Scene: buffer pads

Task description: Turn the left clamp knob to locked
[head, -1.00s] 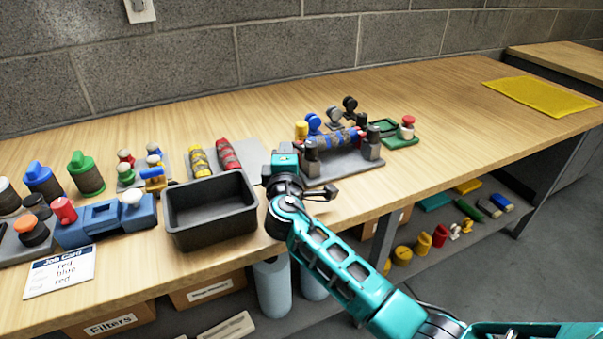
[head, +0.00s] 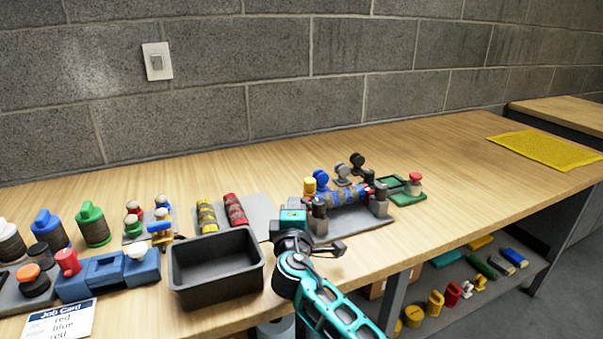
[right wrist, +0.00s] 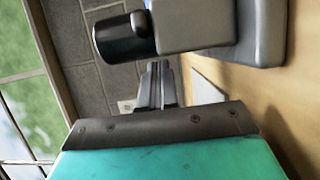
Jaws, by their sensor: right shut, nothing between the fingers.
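The clamp fixture (head: 350,228) is a grey base on the bench with a blue-and-grey banded roller (head: 347,196) lying across it. The left clamp (head: 318,208) is a dark post with a dark cap at the roller's left end; the right clamp (head: 380,200) stands at the other end. My right gripper (head: 338,247) is at the fixture's front left, shut and empty. In the right wrist view, the shut fingertips (right wrist: 154,70) point at a black knob (right wrist: 122,40) on a grey block, seemingly just short of it. I cannot read the knob's setting. My left gripper is out of view.
A black open bin (head: 215,290) stands left of my right gripper. A grey pad with yellow and red rollers (head: 235,210) lies behind it. A green tray (head: 404,192) sits right of the fixture. The bench further right is clear up to a yellow mat (head: 540,150).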

